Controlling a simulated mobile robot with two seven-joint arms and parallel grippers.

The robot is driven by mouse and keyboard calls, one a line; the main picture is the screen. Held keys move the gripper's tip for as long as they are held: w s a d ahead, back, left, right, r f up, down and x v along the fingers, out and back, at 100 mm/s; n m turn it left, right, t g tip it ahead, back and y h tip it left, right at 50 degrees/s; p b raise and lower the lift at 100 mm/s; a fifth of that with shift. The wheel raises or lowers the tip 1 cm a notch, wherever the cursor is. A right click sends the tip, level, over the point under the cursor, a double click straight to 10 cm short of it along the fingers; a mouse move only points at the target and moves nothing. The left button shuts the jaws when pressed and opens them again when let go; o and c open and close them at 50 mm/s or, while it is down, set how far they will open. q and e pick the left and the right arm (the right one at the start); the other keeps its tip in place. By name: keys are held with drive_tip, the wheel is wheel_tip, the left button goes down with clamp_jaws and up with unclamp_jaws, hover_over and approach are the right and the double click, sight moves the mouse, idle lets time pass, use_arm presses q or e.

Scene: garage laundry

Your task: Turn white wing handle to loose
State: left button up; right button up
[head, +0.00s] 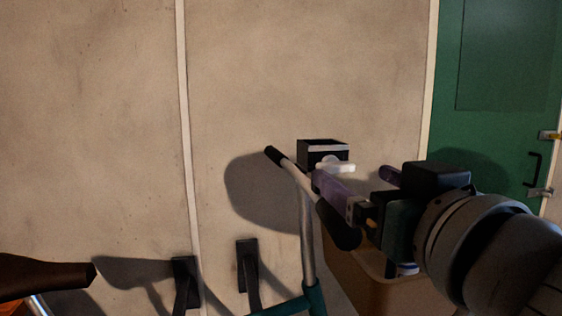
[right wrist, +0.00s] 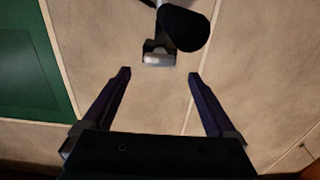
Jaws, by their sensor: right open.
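The white wing handle (head: 335,165) sits low on the front of a small black block (head: 322,146), by the handlebar of a bike-like frame. A pale piece beside dark parts, likely this handle, shows in the right wrist view (right wrist: 158,58). My right gripper (head: 350,176) is open and empty, its purple fingers pointing toward the handle. In the right wrist view (right wrist: 158,77) the pale piece lies just beyond the fingertips, between their lines, with no contact visible. One finger overlaps the handlebar in the head view. My left gripper is out of view.
The handlebar (head: 297,171) with black grips (head: 339,224) runs close beside my right gripper. A brown bin (head: 375,292) stands below it. A dark saddle-like shape (head: 45,272) is at lower left. A green door (head: 505,70) is at right. The pale wall (head: 90,110) is bare.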

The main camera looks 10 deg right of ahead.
sight(339, 166)
drive_tip(key=w+p, duration=0.1)
drive_tip(key=w, duration=0.4)
drive_tip(key=shift+w+a, duration=0.1)
drive_tip(key=shift+w, duration=0.3)
drive_tip(key=c, duration=1.4)
